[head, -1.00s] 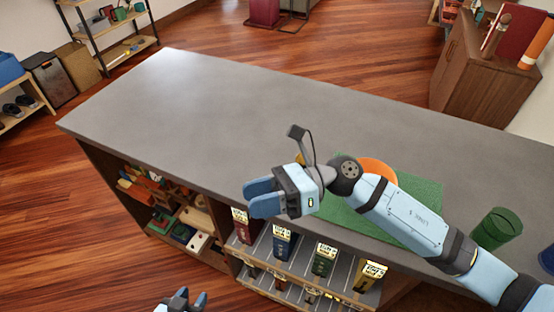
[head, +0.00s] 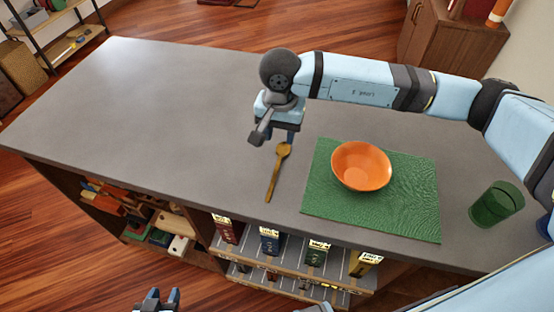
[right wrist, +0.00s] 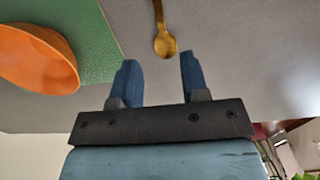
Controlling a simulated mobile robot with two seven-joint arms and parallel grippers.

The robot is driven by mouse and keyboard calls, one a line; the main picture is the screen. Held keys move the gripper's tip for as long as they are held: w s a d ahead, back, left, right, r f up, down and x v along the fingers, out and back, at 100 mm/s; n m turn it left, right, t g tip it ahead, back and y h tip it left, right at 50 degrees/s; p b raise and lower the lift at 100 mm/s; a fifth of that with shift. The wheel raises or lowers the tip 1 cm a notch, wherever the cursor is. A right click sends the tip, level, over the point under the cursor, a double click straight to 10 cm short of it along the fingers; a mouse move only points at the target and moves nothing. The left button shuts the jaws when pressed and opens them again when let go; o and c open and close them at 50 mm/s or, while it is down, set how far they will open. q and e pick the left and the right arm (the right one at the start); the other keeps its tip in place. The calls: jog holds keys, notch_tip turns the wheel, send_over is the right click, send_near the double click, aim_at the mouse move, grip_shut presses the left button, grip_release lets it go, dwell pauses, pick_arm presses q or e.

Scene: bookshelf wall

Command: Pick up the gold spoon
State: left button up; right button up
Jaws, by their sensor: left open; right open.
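The gold spoon (head: 276,175) lies on the grey tabletop, left of the green mat, with its bowl end toward the back. In the right wrist view the spoon's bowl (right wrist: 165,44) shows ahead of the jaws, roughly in line with the gap between them. My right gripper (head: 278,136) is open and empty, pointing down close to the bowl end of the spoon. Its two blue fingers are apart in the right wrist view (right wrist: 158,75). I cannot tell its exact height above the table. My left gripper (head: 163,295) is open at the bottom edge of the head view, away from the table.
An orange bowl (head: 361,166) sits on the green mat (head: 415,215), right of the spoon. A green cup (head: 497,205) stands further right. The grey tabletop (head: 150,110) is clear on the left. Shelves with books and boxes are under the front edge.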

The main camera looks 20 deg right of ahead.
send_over(279, 160)
notch_tip(279, 160, down, 4)
jog(key=shift+f, duration=0.15)
jog(key=shift+f+p, duration=0.85)
jog(key=shift+f, duration=1.8)
jog(key=shift+s, duration=0.1)
grip_shut()
